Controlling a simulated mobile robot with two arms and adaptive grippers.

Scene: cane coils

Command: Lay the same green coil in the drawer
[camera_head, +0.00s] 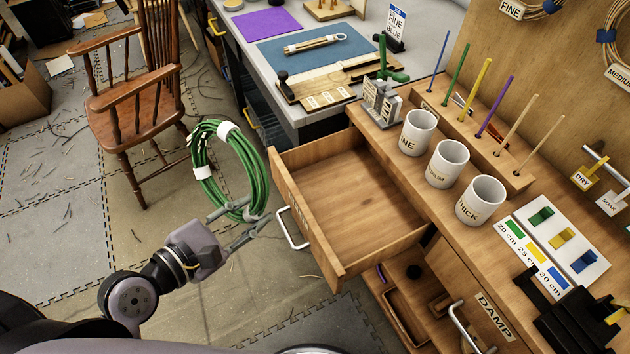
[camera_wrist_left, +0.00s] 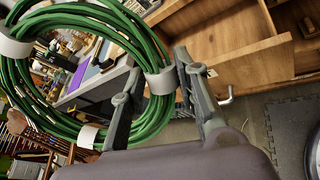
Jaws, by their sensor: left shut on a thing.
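The green coil (camera_head: 257,172) is a ring of green cane bound with white bands. My left gripper (camera_head: 245,222) is shut on the coil's lower edge and holds it upright in the air, left of the open drawer. The coil also fills the left of the left wrist view (camera_wrist_left: 92,12), with the gripper's fingers (camera_wrist_left: 155,95) on either side of its near edge. The wooden drawer (camera_head: 350,205) is pulled out and its visible floor is empty. Its front board, with a metal handle (camera_head: 291,229), faces the coil. My right gripper does not show.
Cups (camera_head: 447,165) and coloured sticks stand on the bench above the drawer. A lower drawer marked DAMP (camera_head: 488,318) has a protruding handle. A wooden chair (camera_head: 140,90) stands behind and left of the coil. A grey worktable (camera_head: 290,105) is beyond the drawer.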

